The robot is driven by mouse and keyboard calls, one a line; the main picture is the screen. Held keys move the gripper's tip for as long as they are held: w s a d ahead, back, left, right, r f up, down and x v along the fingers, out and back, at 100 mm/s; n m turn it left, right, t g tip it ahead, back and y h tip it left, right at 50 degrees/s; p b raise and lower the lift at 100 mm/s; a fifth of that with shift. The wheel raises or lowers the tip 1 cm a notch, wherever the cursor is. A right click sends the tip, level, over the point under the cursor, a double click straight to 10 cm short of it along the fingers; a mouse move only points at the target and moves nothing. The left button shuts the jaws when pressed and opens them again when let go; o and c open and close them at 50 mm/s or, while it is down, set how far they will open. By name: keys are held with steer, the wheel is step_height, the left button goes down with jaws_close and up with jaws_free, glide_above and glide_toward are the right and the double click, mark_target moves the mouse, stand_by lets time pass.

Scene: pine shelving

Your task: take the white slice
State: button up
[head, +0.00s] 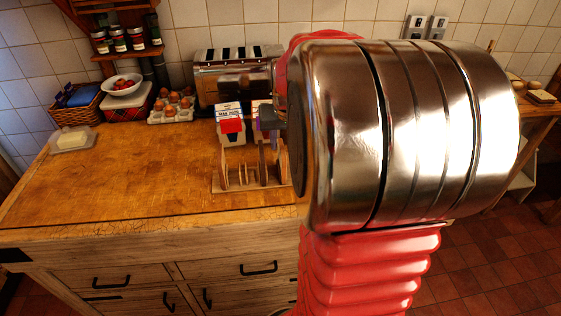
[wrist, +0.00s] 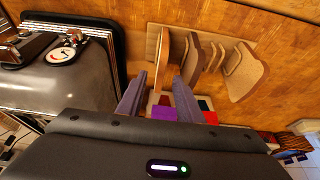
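A wooden toast rack (head: 217,187) stands on the counter, holding several upright slices; it also shows in the wrist view (wrist: 152,42). The slices look tan and brown in this warm light, and I cannot tell for certain which is the white slice. The leftmost slice (wrist: 162,58) in the wrist view stands apart from the other slices (wrist: 247,76). My gripper (wrist: 159,82) is open, and its two grey fingers point toward the rack with the leftmost slice between their lines. I cannot tell whether they touch it. In the head view my arm hides most of the gripper.
A chrome toaster (wrist: 60,90) is close on the left in the wrist view. Two cartons (head: 231,126) stand behind the rack. An egg tray (head: 171,110), a bowl (head: 122,84), a basket (head: 76,110) and a butter dish (head: 72,140) lie further left. The left counter (head: 120,180) is clear.

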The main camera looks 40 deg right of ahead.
mark_target(282, 148)
steer(key=shift+x, duration=2.5)
steer(key=shift+a, duration=0.1)
steer(key=shift+c, duration=0.6)
jaws_close()
